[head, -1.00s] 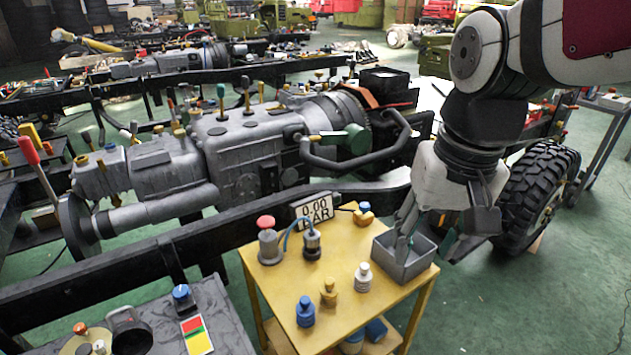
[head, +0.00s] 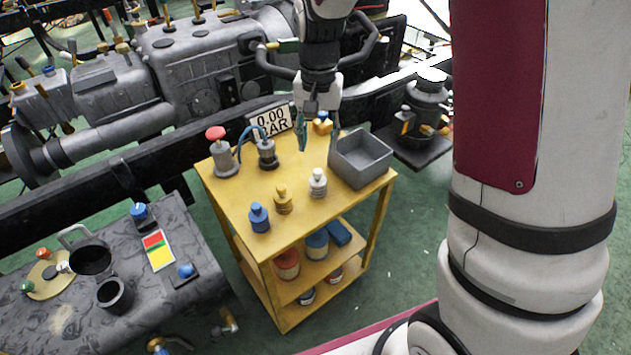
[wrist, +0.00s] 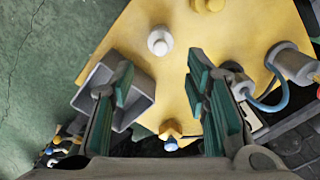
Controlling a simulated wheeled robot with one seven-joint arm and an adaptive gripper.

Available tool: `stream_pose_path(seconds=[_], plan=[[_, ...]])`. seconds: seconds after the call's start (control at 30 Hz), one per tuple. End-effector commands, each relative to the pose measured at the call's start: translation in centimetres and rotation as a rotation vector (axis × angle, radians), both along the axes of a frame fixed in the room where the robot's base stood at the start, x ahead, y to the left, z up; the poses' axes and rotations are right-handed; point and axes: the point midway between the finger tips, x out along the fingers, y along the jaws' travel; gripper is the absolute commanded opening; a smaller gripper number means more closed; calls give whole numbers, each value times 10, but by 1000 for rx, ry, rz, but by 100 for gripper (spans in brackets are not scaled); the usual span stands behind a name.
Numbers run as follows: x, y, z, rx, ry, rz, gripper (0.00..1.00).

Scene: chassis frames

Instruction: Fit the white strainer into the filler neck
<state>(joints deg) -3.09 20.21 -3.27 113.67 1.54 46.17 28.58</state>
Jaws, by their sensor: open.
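The white strainer appears to be the small white ribbed piece (head: 318,183) standing upright on the yellow cart top. It also shows in the wrist view (wrist: 160,41), ahead of and between the fingers. My gripper (head: 302,143) is over the rear of the cart, with green-padded fingers. In the wrist view my gripper (wrist: 158,76) is open and empty, with the fingers wide apart and the white piece clear of them. I cannot tell for sure which part is the filler neck; an open dark cup (head: 115,294) stands on the grey bench.
A grey open bin (head: 362,160) stands right of the gripper. Blue (head: 259,217) and yellow (head: 283,200) pieces stand near the white one. A red-topped part (head: 222,150) and a hosed fitting (head: 267,153) stand at the back left. A pressure sign (head: 270,120) is behind.

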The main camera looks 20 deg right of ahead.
Motion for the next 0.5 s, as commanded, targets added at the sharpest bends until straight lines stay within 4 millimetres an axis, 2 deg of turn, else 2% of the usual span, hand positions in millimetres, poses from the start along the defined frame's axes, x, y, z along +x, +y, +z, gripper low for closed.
stream_pose_path(seconds=[0.03,0.2,0.5], plan=[[0,0,-12,0,4,0,43],[0,0,-39,0,2,1,43],[1,0,-57,0,1,1,43]])
